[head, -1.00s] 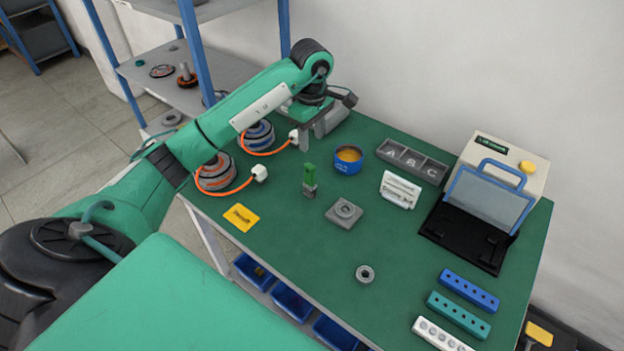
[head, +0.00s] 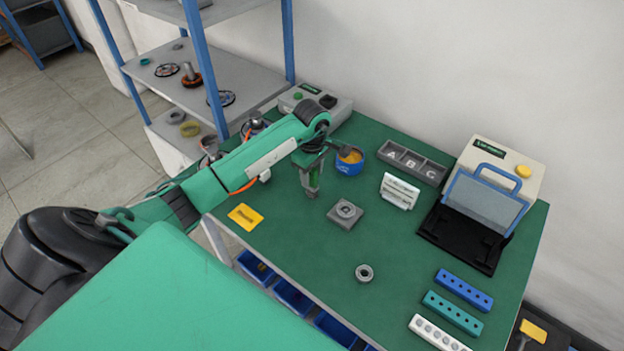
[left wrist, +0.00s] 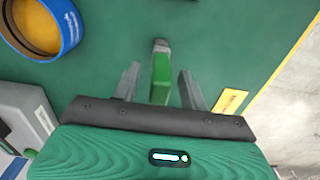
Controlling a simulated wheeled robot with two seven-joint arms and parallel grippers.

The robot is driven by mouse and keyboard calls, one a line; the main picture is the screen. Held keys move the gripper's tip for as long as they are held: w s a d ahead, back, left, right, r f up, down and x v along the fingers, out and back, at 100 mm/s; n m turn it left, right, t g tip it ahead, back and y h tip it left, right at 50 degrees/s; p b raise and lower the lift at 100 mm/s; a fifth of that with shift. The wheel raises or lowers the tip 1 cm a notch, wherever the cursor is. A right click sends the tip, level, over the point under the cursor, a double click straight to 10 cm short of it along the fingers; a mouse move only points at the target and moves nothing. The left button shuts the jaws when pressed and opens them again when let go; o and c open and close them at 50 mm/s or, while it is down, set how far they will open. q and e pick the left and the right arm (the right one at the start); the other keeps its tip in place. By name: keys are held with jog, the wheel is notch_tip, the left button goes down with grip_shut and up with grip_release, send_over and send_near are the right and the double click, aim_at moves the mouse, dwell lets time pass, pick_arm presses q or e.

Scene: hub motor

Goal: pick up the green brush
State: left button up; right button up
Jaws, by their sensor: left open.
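In the left wrist view the gripper (left wrist: 160,85) shows a gap on both sides of the handle. Part of the brush's handle is hidden by the gripper in the head view. My right gripper is not in view.
A blue round tub (head: 350,161) with yellow contents stands close behind the brush. A grey block with a ring (head: 345,213) lies to its right, a yellow card (head: 245,216) to its left. Motors with orange cables are partly hidden behind my left arm.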

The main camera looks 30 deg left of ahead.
pick_arm(q)
jog(key=shift+f, duration=0.65)
grip_shut()
jog(key=shift+r, duration=0.1)
